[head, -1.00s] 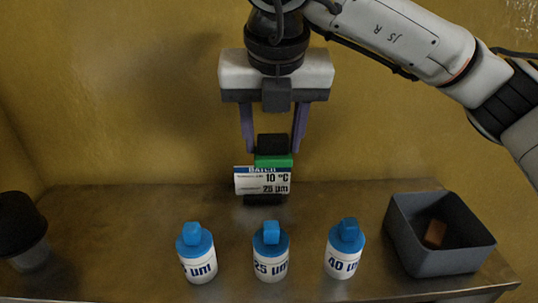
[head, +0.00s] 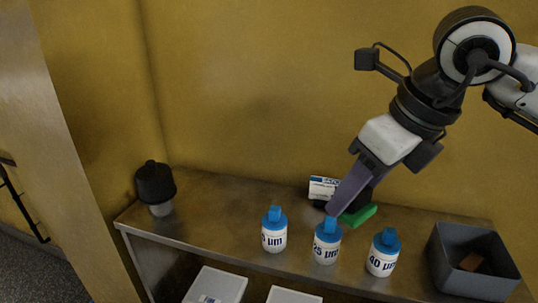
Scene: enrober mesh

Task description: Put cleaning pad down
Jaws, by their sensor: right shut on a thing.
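The green cleaning pad (head: 359,214) is low over the back of the metal shelf, behind the bottles, and looks tilted. I cannot tell whether it touches the shelf. My right gripper (head: 350,199) comes down from the upper right and is shut on the pad. Its purple finger hides part of the pad and the dark part above it. My left gripper is not in view.
A printed card (head: 323,188) stands behind the gripper. Three blue-capped bottles, left (head: 273,238), middle (head: 326,246) and right (head: 382,261), line the shelf's front. A black-topped cup (head: 156,185) stands left. The shelf's left part (head: 215,205) is clear.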

